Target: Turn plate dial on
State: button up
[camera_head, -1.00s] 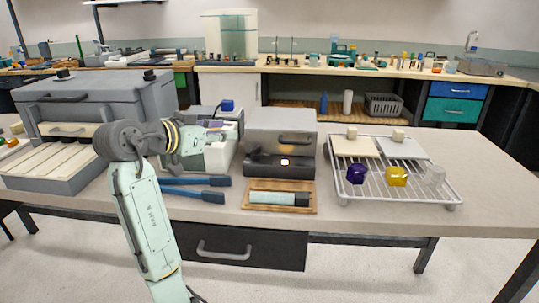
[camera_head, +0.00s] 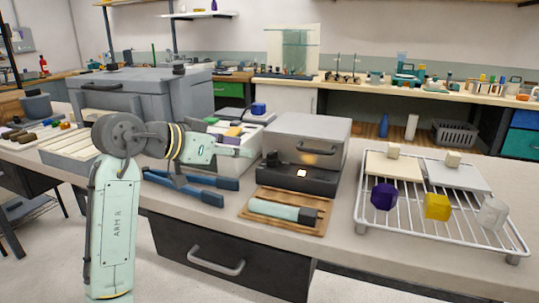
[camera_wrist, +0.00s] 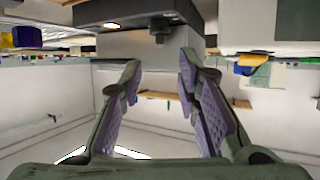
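The grey box-shaped unit (camera_head: 312,133) with a dark front base stands on the bench, and a small light glows on that base. In the wrist view, which looks upside down, a small dark knob (camera_wrist: 158,37) sits on the unit's dark front panel (camera_wrist: 135,21), near the glowing light; it seems to be the dial. In the head view my gripper (camera_head: 226,150) is left of the unit. In the wrist view my gripper (camera_wrist: 160,63) is open and empty, its fingertips apart, with the knob beyond the gap. I cannot tell the dial's setting.
A wooden board (camera_head: 267,222) with a pale tube lies before the unit. A wire rack (camera_head: 405,221) with purple, yellow and clear pieces stands right. A large grey oven (camera_head: 150,99) is at left.

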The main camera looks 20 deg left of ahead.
aim_at(270, 154)
jog(key=p+x, duration=0.1)
jog(key=x, duration=0.8)
jog(key=shift+w+d, duration=0.1)
jog(key=shift+d, duration=0.05)
grip_shut()
